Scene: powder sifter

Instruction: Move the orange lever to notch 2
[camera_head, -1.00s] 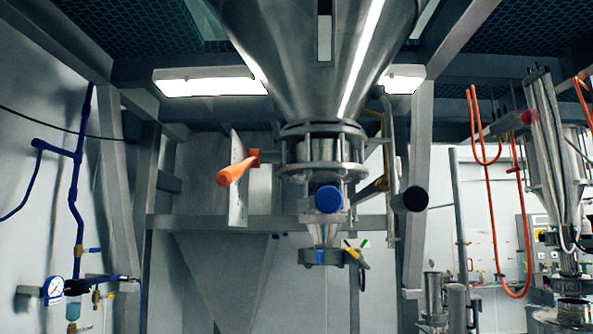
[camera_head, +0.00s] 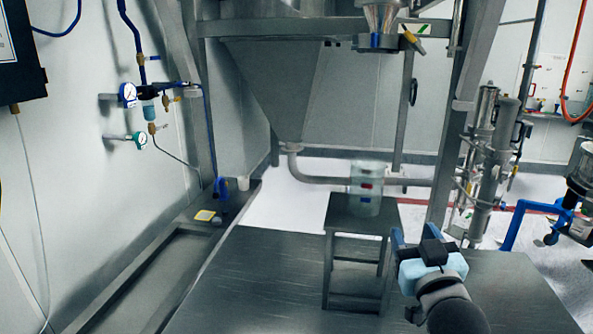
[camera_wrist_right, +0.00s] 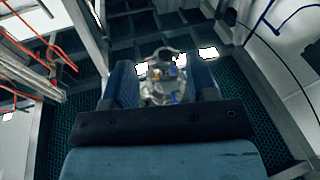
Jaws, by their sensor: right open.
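The orange lever is out of the head view, and I cannot make it out in the right wrist view. The lower end of the sifter outlet (camera_head: 381,22) shows at the top of the head view. In the right wrist view a metal fitting assembly (camera_wrist_right: 160,88) with small yellow and blue parts appears between the fingers, some way off. My right gripper (camera_head: 428,232), with blue fingers, points up at the lower right of the head view, well below the outlet. Its fingers also show apart and empty in the right wrist view (camera_wrist_right: 162,82). My left gripper is not in view.
A clear cylindrical container (camera_head: 366,190) stands on a dark metal stool (camera_head: 345,215). A steel frame post (camera_head: 455,130) rises right of it. Blue air lines with gauges (camera_head: 128,95) run along the left wall. Steel canisters (camera_head: 497,150) stand at right.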

